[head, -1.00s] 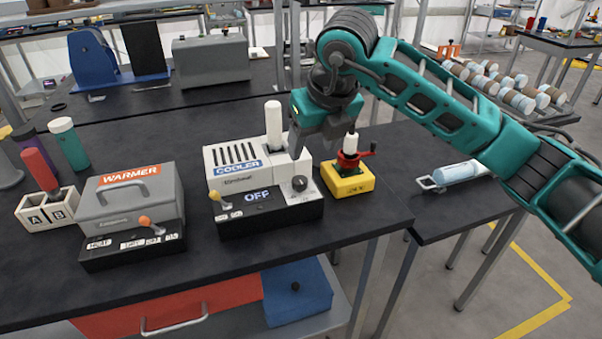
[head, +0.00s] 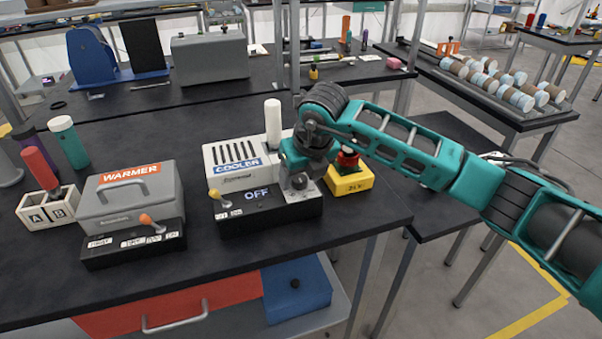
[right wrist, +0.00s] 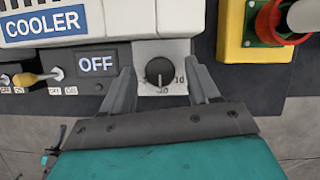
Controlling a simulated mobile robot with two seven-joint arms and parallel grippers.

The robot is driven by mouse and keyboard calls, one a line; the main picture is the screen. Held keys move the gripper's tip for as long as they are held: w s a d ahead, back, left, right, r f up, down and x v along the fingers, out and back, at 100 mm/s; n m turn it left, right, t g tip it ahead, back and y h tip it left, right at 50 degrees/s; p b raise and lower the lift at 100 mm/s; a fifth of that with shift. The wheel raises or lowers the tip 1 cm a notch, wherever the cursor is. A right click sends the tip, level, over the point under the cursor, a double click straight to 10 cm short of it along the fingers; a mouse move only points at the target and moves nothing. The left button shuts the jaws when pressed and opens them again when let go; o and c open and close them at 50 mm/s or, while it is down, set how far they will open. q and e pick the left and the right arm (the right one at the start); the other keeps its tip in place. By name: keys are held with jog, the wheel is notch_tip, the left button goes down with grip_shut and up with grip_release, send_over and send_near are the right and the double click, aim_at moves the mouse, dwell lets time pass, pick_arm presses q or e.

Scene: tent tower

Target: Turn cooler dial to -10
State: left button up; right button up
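The white cooler (head: 222,154) stands on the black bench, with a white cylinder upright in its top. Its display (head: 258,194) reads OFF, as does the display in the right wrist view (right wrist: 97,64). The black round dial (right wrist: 160,71) sits on a white numbered plate, its pointer line roughly vertical; most numbers are hidden or too small to read. My right gripper (right wrist: 161,90) is open, with one finger on each side of the dial and visible gaps. In the head view my right gripper (head: 299,182) covers the dial. My left gripper is out of view.
A yellow box (head: 350,181) with a red part stands just right of the cooler. An orange-tipped lever (head: 146,219) is on the grey warmer (head: 128,200) at left. A yellow-tipped switch (right wrist: 28,79) lies left of the dial.

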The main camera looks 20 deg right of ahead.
jog(key=c, duration=1)
jog(key=shift+w+d+f+n+y+b, duration=0.1)
jog(key=shift+n+y+b, duration=0.15)
jog(key=shift+n+b, duration=0.35)
jog(key=shift+d+n+y+b, duration=0.1)
jog(key=shift+n+y+b, duration=0.15)
jog(key=shift+n+b, duration=0.3)
jog(key=n+b, duration=0.1)
jog(key=n, duration=0.2)
jog(key=shift+g+y, duration=0.4)
jog(key=n+g+y+b, duration=0.1)
jog(key=n, duration=0.2)
jog(key=shift+w+d, duration=0.1)
jog(key=shift+w+n+g+y+b, duration=0.1)
jog(key=shift+n+g+y+b, duration=0.35)
jog(key=shift+n, duration=1.3)
